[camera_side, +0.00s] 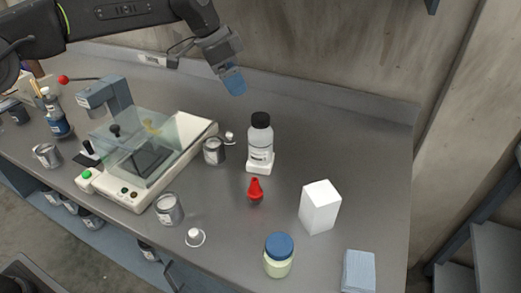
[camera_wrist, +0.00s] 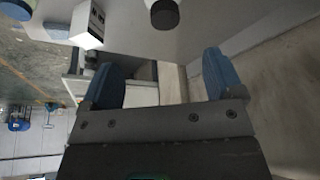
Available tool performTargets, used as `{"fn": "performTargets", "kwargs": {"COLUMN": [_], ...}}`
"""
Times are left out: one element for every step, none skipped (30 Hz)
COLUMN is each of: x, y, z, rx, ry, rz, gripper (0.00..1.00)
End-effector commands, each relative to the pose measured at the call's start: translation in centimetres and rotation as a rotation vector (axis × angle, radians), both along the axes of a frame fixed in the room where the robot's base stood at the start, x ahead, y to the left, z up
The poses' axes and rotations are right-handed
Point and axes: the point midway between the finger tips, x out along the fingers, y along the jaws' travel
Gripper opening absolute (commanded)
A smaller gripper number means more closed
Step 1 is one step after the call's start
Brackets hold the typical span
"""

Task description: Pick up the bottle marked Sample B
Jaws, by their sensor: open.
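A clear bottle with a black cap (camera_side: 260,135) stands upright on a small white base, right of the middle of the bench in the side view. Its label is too small to read, so I cannot confirm the Sample B marking. A dark round cap at the top of the wrist view (camera_wrist: 165,14) looks like this bottle's. A squat jar with a blue lid (camera_side: 278,262) stands at the front; no marking is readable on it. My gripper (camera_side: 234,82) is in the air above and behind the bottle, apart from it. Its blue fingers are spread and empty in the wrist view (camera_wrist: 163,72).
A red bulb (camera_side: 255,191) lies in front of the bottle. A metal can (camera_side: 214,151) is to its left. A machine with a clear cover (camera_side: 150,150) fills the left. The back right bench is clear.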

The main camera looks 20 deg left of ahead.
Motion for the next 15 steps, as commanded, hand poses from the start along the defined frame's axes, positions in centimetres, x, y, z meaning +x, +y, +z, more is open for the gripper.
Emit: {"fn": "performTargets", "kwargs": {"x": [0.4, 0.5, 0.7, 0.8, 0.9, 1.0, 1.1, 1.2, 1.4, 1.6, 1.7, 1.9, 2.0, 2.1, 2.3], "y": [-0.3, -0.4, -0.5, -0.6, -0.8, -0.9, -1.1, -1.3, -1.5, -1.7, -1.9, -2.1, -2.3, -2.4, -2.6], "z": [-0.4, -0.6, -0.9, -1.2, -1.5, -2.1, -2.6, -3.1, -3.9, -4.5, -5.0, -5.8, -6.2, -6.7, -7.2], "rx": [-0.001, -0.001, -0.001, -0.001, -0.001, -0.001, -0.001, -0.001, -0.001, 0.000, -0.001, -0.001, 0.000, -0.001, -0.001], "ry": [0.001, -0.001, 0.000, 0.000, 0.001, 0.001, 0.001, 0.003, 0.003, 0.003, 0.003, 0.003, 0.002, 0.001, 0.001], "rz": [-0.013, -0.018, -0.023, -0.024, -0.025, -0.025, -0.025, -0.025, -0.025, -0.025, -0.025, -0.025, -0.025, -0.023, -0.023], "gripper": [0.86, 0.86, 0.86, 0.86, 0.86, 0.86, 0.86, 0.86, 0.86, 0.86, 0.86, 0.86, 0.86, 0.86, 0.86]}}
